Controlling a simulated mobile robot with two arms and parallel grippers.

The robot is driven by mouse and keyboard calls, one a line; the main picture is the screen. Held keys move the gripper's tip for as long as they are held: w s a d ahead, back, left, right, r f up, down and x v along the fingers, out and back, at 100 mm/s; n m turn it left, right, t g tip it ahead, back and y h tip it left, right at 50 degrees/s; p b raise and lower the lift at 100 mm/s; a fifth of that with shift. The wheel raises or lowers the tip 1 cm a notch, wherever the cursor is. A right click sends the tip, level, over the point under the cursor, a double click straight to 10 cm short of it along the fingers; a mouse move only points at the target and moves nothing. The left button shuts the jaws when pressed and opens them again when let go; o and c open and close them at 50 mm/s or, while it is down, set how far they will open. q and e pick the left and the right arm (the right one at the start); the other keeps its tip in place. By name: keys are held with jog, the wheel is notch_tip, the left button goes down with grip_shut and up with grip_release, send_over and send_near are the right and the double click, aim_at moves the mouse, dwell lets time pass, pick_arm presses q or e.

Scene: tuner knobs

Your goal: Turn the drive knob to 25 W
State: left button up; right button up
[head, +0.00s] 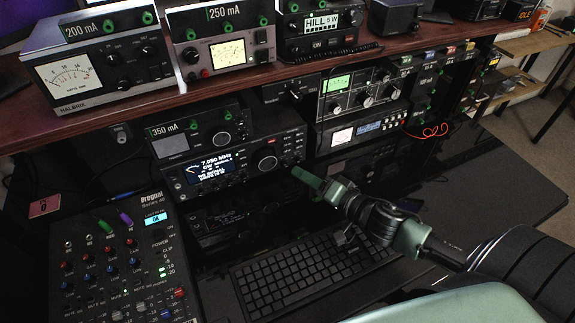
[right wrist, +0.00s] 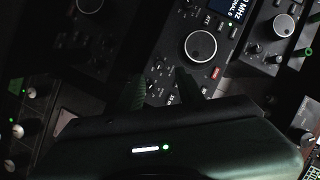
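The radio (head: 232,158) stands under the shelf, with a lit display (head: 210,172) whose lower lines are too small to read surely. A large round knob (head: 267,163) sits right of the display. It also shows in the right wrist view (right wrist: 200,47), with small buttons around it. I cannot tell which knob is the drive knob. My right gripper (head: 318,184) is in front of and right of the radio, above the keyboard. Its two fingers look apart and empty in the right wrist view (right wrist: 162,88). No contact with a knob is visible. My left gripper is out of view.
A keyboard (head: 315,270) lies below the right gripper. A mixer (head: 122,258) stands at lower left. A meter unit marked 350 mA (head: 200,133) sits on top of the radio. The wooden shelf (head: 140,102) with more instruments overhangs it. The desk at right is clear.

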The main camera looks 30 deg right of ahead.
aim_at(286, 166)
jog(key=shift+x, duration=2.95)
grip_shut()
